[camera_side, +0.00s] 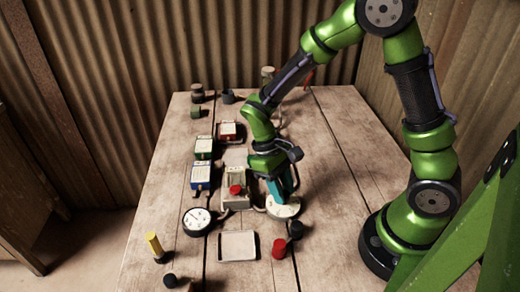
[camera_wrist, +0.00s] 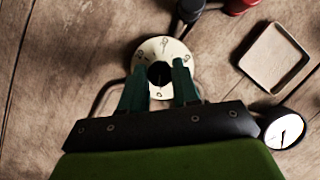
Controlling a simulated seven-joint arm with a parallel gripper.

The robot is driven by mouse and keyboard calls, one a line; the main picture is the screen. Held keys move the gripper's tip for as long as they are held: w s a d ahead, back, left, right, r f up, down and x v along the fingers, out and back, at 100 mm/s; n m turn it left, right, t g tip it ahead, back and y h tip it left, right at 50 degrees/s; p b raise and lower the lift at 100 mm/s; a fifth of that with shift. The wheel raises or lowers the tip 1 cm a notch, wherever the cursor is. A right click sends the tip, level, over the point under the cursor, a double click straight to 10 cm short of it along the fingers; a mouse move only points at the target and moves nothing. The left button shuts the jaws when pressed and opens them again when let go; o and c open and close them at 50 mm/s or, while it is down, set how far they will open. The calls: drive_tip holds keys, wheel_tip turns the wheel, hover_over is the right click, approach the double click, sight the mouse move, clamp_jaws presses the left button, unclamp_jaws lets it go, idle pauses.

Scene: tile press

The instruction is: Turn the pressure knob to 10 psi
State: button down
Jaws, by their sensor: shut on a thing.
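The pressure knob is a dark round grip (camera_wrist: 159,76) at the centre of a cream dial plate (camera_wrist: 153,46) with numbers around its edge. The plate also shows in the side view (camera_side: 287,211), below my gripper (camera_side: 281,192). In the wrist view, the teal fingers of my gripper (camera_wrist: 158,68) stand on both sides of the knob and are shut on it. The fingers cover part of the dial, and its numbers are too small to read. A round black-rimmed gauge (camera_side: 197,221) with a white face lies to the left; it also shows in the wrist view (camera_wrist: 285,132).
A press unit with a red button (camera_side: 236,190) stands just left of the dial. A shallow tray (camera_side: 238,246), a red cylinder (camera_side: 279,249) and a dark cylinder (camera_side: 296,231) are in front. Blue (camera_side: 200,175), green (camera_side: 203,148) and red (camera_side: 228,131) boxes stand behind.

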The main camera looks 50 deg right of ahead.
drive_tip(key=m+y, duration=0.1)
drive_tip(key=m, duration=0.2)
drive_tip(key=m+y, duration=0.1)
drive_tip(key=m, duration=0.2)
drive_tip(key=shift+d+t, duration=0.2)
drive_tip(key=shift+t, duration=0.2)
drive_tip(key=m+y, duration=0.1)
drive_tip(key=m, duration=0.2)
drive_tip(key=m+t, duration=0.1)
drive_tip(key=m, duration=0.1)
drive_tip(key=shift+s+m+t+y, duration=0.1)
drive_tip(key=shift+m+t+y, duration=0.2)
drive_tip(key=shift+m+y, duration=0.1)
drive_tip(key=c, duration=0.8)
unclamp_jaws()
drive_tip(key=v, duration=1.7)
drive_tip(key=shift+d, duration=0.15)
